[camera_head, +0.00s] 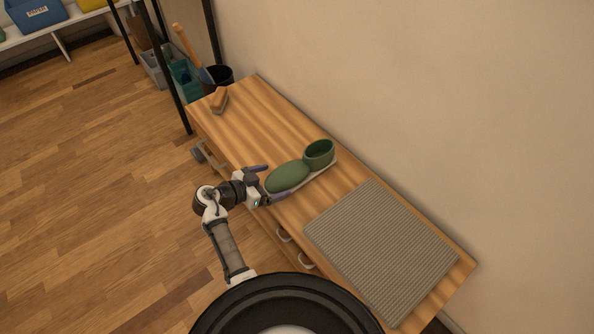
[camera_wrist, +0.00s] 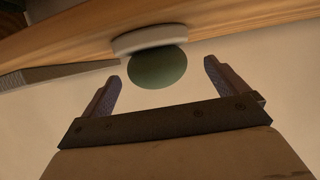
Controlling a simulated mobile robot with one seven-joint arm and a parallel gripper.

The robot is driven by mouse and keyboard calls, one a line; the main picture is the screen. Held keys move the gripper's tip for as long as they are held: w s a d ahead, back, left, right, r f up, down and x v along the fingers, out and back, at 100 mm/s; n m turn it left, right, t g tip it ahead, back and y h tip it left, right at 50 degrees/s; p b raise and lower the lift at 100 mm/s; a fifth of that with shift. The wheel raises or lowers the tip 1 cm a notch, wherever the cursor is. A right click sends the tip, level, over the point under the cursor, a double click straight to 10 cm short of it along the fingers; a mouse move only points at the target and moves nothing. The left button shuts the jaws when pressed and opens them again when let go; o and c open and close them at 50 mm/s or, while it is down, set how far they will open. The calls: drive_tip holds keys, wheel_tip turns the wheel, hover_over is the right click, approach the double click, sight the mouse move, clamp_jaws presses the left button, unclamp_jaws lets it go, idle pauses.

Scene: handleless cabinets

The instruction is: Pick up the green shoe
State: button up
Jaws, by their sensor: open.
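The green shoe (camera_head: 290,176) sits on the wooden bench, with a pale sole and a raised round opening toward the wall. Its rounded toe points to my gripper. In the wrist view the shoe (camera_wrist: 158,66) appears upside down, centred ahead of the fingers, with its sole along the bench. My gripper (camera_head: 277,182) is open at the bench's front edge, its fingers on either side of the toe end. In the wrist view the gap between the fingertips (camera_wrist: 162,70) is empty apart from the shoe beyond. Contact cannot be told.
The wooden bench (camera_head: 258,124) has drawers with handles along its front. A grey ribbed mat (camera_head: 382,252) lies right of the shoe. A brown brush-like object (camera_head: 219,100) lies at the far left end. A plain wall (camera_head: 420,90) stands behind. Bench space left of the shoe is clear.

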sight(283, 179)
drive_tip(key=x, duration=0.4)
drive_tip(key=shift+d+f, duration=0.2)
drive_tip(key=shift+d, duration=0.05)
drive_tip(key=c, duration=1.2)
drive_tip(key=shift+r, duration=0.1)
